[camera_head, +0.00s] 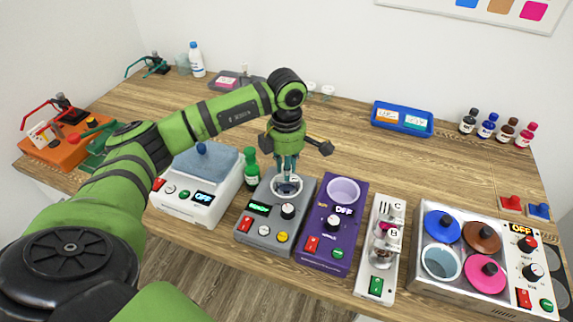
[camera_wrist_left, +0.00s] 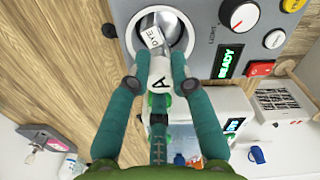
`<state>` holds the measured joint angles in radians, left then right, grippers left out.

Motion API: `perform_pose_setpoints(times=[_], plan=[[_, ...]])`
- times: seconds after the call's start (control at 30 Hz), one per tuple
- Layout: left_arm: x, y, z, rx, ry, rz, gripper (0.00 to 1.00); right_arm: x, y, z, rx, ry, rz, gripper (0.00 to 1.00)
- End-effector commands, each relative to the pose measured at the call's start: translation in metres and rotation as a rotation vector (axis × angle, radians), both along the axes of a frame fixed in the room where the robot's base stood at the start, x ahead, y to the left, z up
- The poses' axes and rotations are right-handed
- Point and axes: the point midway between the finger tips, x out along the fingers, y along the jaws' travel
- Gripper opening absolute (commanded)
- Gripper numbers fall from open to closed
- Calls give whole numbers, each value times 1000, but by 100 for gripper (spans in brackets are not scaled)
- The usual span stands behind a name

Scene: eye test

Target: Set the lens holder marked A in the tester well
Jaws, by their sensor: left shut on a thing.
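The lens holder marked A (camera_wrist_left: 158,84) is between the teal fingers of my left gripper (camera_wrist_left: 160,75), shut on it; the black A shows on a pale face. My left gripper (camera_head: 288,178) points down at the tester well (camera_head: 275,190) of the grey tester (camera_head: 262,219). In the left wrist view, the round well (camera_wrist_left: 181,23) lies just beyond the fingertips. A small pale piece with printed letters (camera_wrist_left: 152,37) shows over the well; I cannot tell if it belongs to the holder or how deep it sits. The tester display reads READY (camera_wrist_left: 227,60).
A white device (camera_head: 200,185) and a green bottle (camera_head: 251,168) stand left of the tester. A purple device (camera_head: 330,250) stands close on its right, then a white rack marked B and C (camera_head: 376,262) and a pot unit (camera_head: 450,291).

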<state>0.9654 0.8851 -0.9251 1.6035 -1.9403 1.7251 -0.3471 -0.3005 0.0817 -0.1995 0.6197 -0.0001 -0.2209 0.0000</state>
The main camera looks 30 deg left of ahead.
Motion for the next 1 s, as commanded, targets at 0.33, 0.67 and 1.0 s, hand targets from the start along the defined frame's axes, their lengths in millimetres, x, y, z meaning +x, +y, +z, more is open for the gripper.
perform_pose_setpoints(times=[0.33, 0.67, 1.0], plan=[[0, 0, 1, 1, -1, 0, 0, 0, 0, 0, 1, 0, 0, 0], [0, 0, -1, 0, 0, 0, 0, 0, 2, -1, 2, -1, 0, 0], [0, 0, -5, 0, 0, 0, 0, 0, 3, -5, 3, -1, -1, 0]])
